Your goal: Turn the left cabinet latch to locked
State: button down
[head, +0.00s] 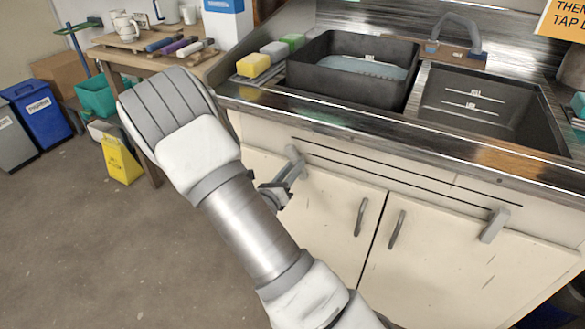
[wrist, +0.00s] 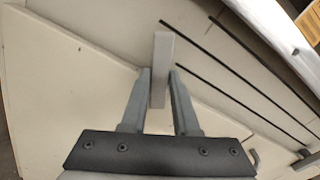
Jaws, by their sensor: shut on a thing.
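The left cabinet latch (head: 293,154) is a grey bar at the upper part of the left cabinet door (head: 325,235), below the sink counter. My gripper (head: 284,182) reaches it from the left in the head view and hides part of it. In the wrist view the latch (wrist: 162,52) is a flat grey bar standing between the two fingertips of my gripper (wrist: 159,82). The fingers are shut on its lower part as pictured, and its other end sticks out beyond them. I cannot tell its exact turn angle.
A similar right latch (head: 494,225) is on the right cabinet door (head: 440,265). Two door handles (head: 361,217) (head: 396,229) stand out near the middle gap. The counter edge (head: 390,135) runs just above the latches.

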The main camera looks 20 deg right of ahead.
jog(key=m+b, duration=0.1)
jog(key=m, duration=0.4)
dwell(0.6)
jog(key=c, duration=0.7)
grip_release()
jog(key=shift+o, duration=0.2)
jog(key=p+v, duration=0.3)
jog(key=v, duration=1.4)
jog(key=shift+a, duration=0.2)
jog(key=shift+s+d+m, duration=0.1)
jog(key=shift+s+m, duration=0.05)
jog(key=shift+m, duration=0.15)
